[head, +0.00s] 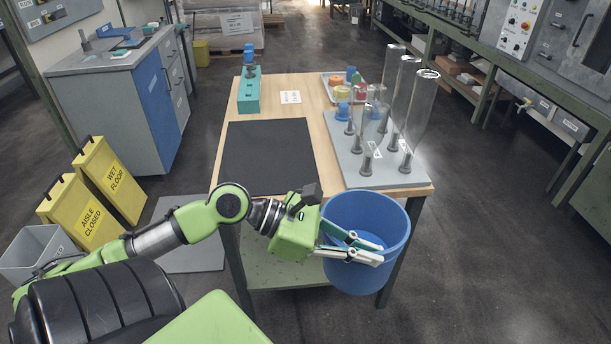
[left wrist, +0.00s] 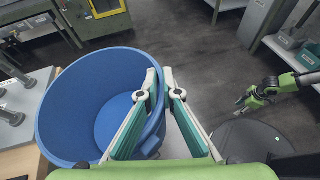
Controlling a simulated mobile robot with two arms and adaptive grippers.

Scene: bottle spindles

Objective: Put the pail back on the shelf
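A blue pail (head: 365,262) hangs upright at the front right corner of the wooden table, its open top facing up; it also shows in the left wrist view (left wrist: 78,110). My left gripper (head: 378,248) is at the pail's near rim. In the left wrist view my left gripper (left wrist: 160,80) has one finger inside the pail and one outside, with the rim between them. A green lower shelf (head: 285,272) shows under the table, partly hidden by my arm and the pail. My right gripper (left wrist: 248,102) shows small in the left wrist view, apart from the pail; its fingers are unclear.
The table (head: 312,140) carries a black mat (head: 265,155), a grey spindle board (head: 385,178) with clear bottles, and a teal block (head: 249,92). Yellow signs (head: 110,180) and a grey bin (head: 38,255) stand at left. The floor right of the table is clear.

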